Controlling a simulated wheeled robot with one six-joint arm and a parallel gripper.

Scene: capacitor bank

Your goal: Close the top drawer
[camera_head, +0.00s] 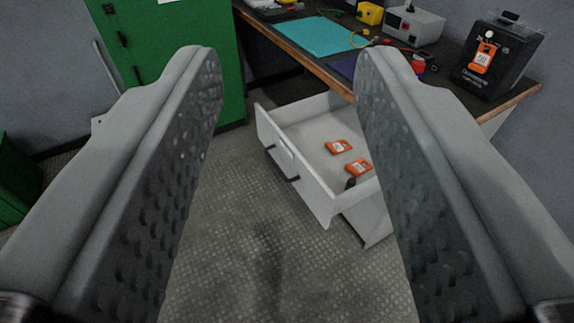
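The top drawer (292,158) is white and stands pulled open under the workbench, a little right of the middle. Inside lie two orange tags or devices (339,147) and a small dark object near the front right corner. My gripper (285,65) is open and empty, with its two large grey fingers on either side of the view. The drawer appears between the fingers but farther off, and they look apart from it. The right finger hides the drawer's right part and some of the cabinet below.
The workbench (308,62) runs above the drawer, with a teal mat (316,36), a grey instrument (414,24), a yellow box (370,13) and a black case (497,60) on it. A green cabinet (180,50) stands at the back left. The patterned floor (255,235) before the drawer is clear.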

